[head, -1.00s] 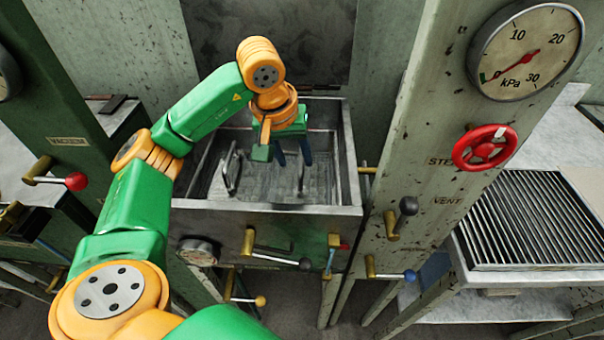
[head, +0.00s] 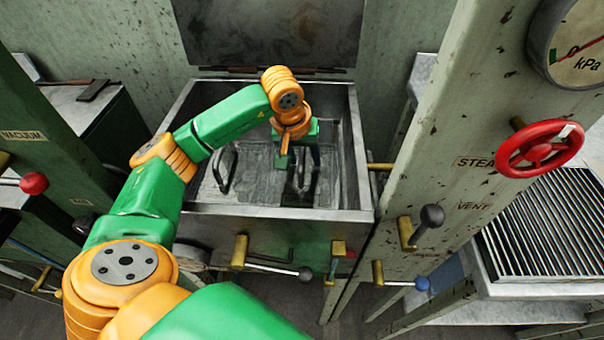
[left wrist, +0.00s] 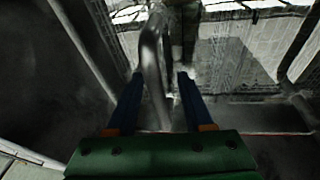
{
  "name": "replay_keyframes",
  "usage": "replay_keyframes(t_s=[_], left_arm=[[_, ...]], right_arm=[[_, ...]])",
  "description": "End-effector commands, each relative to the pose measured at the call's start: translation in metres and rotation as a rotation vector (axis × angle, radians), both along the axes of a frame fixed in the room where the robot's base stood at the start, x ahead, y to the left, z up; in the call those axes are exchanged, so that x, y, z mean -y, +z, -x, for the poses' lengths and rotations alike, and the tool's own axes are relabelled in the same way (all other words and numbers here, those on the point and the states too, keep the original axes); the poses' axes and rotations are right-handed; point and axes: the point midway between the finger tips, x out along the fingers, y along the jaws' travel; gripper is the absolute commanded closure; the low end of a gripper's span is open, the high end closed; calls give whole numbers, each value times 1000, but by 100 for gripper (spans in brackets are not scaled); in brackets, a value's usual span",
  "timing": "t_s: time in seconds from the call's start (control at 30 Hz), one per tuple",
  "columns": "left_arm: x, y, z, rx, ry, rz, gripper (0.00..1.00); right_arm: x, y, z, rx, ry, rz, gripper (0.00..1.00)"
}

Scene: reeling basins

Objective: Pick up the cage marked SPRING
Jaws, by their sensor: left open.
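A grey mesh cage (head: 255,178) with upright bar handles sits inside the open metal basin (head: 362,190). Its left handle (head: 226,168) stands clear. The right handle is mostly hidden behind my gripper in the head view. My left gripper (head: 303,180) is open and points down into the basin at the cage's right side. In the left wrist view, a metal handle bar (left wrist: 153,55) runs up between the two spread fingers (left wrist: 160,78); I cannot tell whether either touches it. No SPRING marking is readable. My right gripper is out of view.
The basin's rim surrounds my gripper, and its raised lid (head: 270,30) stands behind. A post with a red wheel (head: 540,148) and levers stands to the right. A slatted rack (head: 560,220) lies beyond it. More levers project from the basin's front.

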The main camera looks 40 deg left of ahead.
Motion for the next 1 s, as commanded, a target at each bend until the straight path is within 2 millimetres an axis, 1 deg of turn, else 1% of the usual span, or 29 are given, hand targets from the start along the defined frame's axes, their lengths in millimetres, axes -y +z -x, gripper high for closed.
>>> replay_keyframes(t_s=[0.03,0.07,0.1,0.17,0.2,0.23,1.0], left_arm=[[0,0,0,0,0,0,51],[0,0,0,0,0,0,59],[0,0,0,0,0,0,70],[0,0,0,0,0,0,86],[0,0,0,0,0,0,97],[0,0,0,0,0,0,100],[0,1,0,0,0,0,100]], right_arm=[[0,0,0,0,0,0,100],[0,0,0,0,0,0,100],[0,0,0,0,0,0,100],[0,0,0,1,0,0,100],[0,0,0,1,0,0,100],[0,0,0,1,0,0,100],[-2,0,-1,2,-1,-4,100]])
